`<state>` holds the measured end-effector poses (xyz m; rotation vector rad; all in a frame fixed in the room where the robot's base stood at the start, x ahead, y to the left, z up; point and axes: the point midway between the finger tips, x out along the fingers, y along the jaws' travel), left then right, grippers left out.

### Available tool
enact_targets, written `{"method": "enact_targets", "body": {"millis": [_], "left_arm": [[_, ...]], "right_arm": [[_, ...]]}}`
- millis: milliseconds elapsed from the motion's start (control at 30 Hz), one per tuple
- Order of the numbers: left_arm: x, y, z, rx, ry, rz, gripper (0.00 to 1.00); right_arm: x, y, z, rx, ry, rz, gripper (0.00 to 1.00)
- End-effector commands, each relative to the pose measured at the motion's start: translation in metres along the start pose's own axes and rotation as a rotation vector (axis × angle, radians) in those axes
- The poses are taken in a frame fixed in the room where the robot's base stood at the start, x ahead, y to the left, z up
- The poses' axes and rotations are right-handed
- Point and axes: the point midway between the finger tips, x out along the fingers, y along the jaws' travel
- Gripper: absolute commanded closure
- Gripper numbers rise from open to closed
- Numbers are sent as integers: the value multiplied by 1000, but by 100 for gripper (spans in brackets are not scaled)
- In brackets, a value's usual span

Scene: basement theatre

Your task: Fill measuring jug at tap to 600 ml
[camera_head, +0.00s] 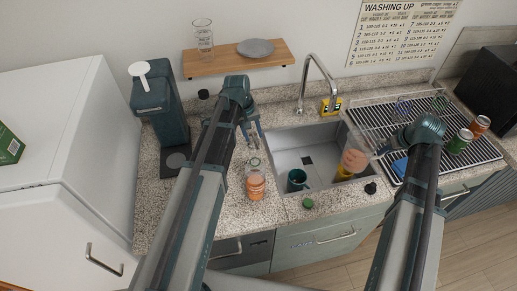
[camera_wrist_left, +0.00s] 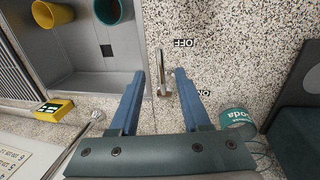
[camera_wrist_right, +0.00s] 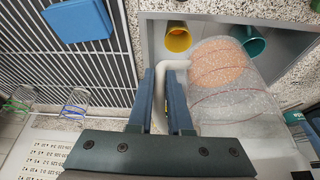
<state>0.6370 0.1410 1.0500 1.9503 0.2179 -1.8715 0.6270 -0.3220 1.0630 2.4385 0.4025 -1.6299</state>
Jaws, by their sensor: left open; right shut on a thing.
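A clear measuring jug (camera_head: 353,160) with an orange tint is held over the right part of the sink (camera_head: 290,140). My right gripper (camera_head: 380,151) is shut on its pale handle (camera_wrist_right: 163,85); the clear jug body also shows in the right wrist view (camera_wrist_right: 235,105). I cannot tell its fill level. The chrome tap (camera_head: 312,62) arches over the back of the sink; the jug is in front of its spout, and no water stream shows. My left gripper (camera_head: 251,133) is open left of the sink.
A teal mug (camera_head: 297,180) and a yellow mug (camera_wrist_right: 178,38) are in the sink. An orange-filled bottle (camera_head: 255,186) stands on the counter at front left. A teal machine (camera_head: 158,105) stands farther left.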

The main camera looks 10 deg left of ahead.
Motion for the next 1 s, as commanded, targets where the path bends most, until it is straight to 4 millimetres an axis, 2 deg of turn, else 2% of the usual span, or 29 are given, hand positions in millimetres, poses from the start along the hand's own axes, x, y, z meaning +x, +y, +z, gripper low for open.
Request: {"method": "enact_targets", "body": {"millis": [33,333,500,767,867,1000], "left_arm": [[14,-1,0,1,0,0,53],[50,-1,0,0,0,0,53],[58,0,0,0,0,0,53],[57,0,0,0,0,0,53],[57,0,0,0,0,0,67],[57,0,0,0,0,0,92]], "right_arm": [[13,0,5,1,1,-1,100],[46,0,19,1,1,-1,100],[53,0,22,1,1,-1,100],[52,0,21,1,1,-1,100],[52,0,21,1,1,-1,100],[52,0,21,1,1,-1,100]]}}
